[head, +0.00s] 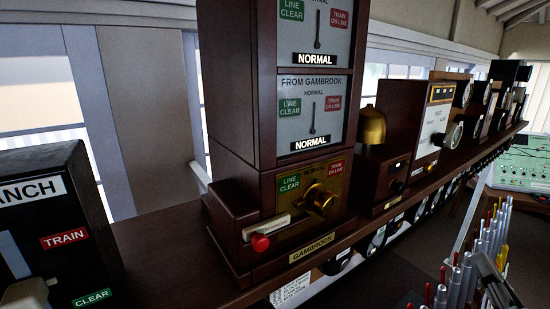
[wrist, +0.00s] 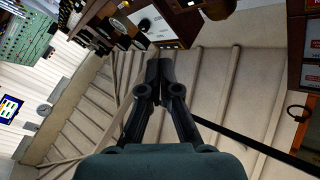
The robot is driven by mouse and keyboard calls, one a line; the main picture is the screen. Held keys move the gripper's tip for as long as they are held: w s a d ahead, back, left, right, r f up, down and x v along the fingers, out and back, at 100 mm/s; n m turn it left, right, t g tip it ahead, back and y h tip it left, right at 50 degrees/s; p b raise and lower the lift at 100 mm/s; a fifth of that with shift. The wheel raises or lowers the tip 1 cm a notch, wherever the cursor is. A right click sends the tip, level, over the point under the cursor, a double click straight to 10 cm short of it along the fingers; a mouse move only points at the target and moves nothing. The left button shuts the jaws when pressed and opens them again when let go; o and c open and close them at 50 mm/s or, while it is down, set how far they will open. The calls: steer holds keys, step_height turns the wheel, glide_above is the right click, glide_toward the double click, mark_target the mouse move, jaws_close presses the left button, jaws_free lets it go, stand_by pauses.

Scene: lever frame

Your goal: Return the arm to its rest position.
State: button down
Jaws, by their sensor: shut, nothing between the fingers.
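My gripper (wrist: 158,68) shows in the wrist view, its two dark fingers brought together at the tips with nothing between them. It points up the picture toward the instruments at the top, and looks apart from them. In the head view the wooden Gambrook block instrument (head: 232,170) stands on the shelf.
A black instrument (head: 52,225) stands at the left. A brass bell (head: 372,127) and more instruments line the shelf (head: 170,265) to the right. Several levers with coloured tips (head: 483,245) rise at the lower right. A green panel (head: 518,163) stands beyond.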

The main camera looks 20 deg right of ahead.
steer(key=w+a+f+n+y, duration=0.3)
steer(key=w+a+f, duration=0.25)
steer(key=a, duration=0.25)
steer(key=w+a+f+n+y, duration=0.35)
steer(key=w+a, duration=0.25)
steer(key=a, duration=0.3)
steer(key=a+f+n+g+y, duration=0.1)
steer(key=a+f+n, duration=0.1)
steer(key=a+f, duration=0.2)
steer(key=s+a+f+n+g+y+p, duration=0.1)
steer(key=a+f+n+y, duration=0.1)
steer(key=a, duration=0.9)
steer(key=a+f+n+g+y, duration=0.1)
steer(key=a+f+n, duration=0.3)
steer(key=a, duration=0.4)
steer(key=shift+s+a+f+y, duration=0.25)
steer(key=shift+s+f+y, duration=0.1)
steer(key=shift+f+y, duration=0.45)
steer(key=shift+f, duration=0.1)
